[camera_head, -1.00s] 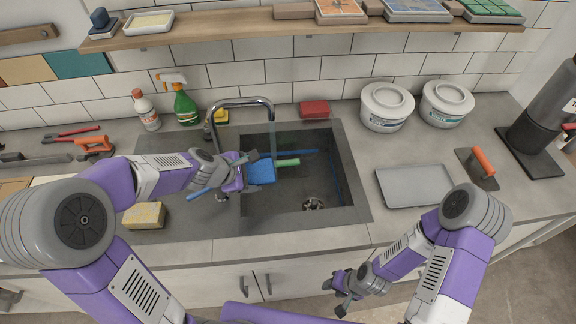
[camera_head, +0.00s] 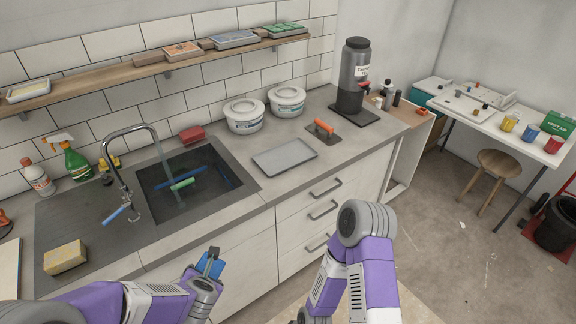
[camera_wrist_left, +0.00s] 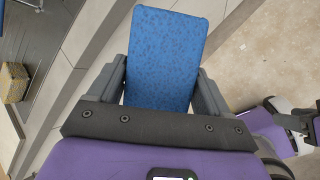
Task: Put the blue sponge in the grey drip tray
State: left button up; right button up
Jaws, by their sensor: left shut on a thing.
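The blue sponge (camera_head: 214,266) is held in my left gripper (camera_head: 210,262), in front of the counter's front edge and below the sink. In the left wrist view the sponge (camera_wrist_left: 165,58) stands out between the two dark fingers, which are shut on its sides. The grey drip tray (camera_head: 285,157) lies flat and empty on the counter, right of the sink, up and right of the sponge. My right arm is bent at the lower middle. Its gripper (camera_wrist_left: 303,125) is only partly seen at the right of the left wrist view, and its jaws are unclear.
The sink (camera_head: 190,184) holds a blue-handled and a green-handled tool. A yellow sponge (camera_head: 65,257) lies left of it. Two white tubs (camera_head: 244,115) stand behind the tray. An orange-handled scraper (camera_head: 323,130) and a dark dispenser (camera_head: 354,78) are to its right.

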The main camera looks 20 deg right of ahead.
aim_at(280, 160)
jog(key=u, duration=0.05)
jog(key=k, duration=0.4)
jog(key=z, duration=1.4)
jog(key=i, duration=1.95)
jog(key=u, duration=0.55)
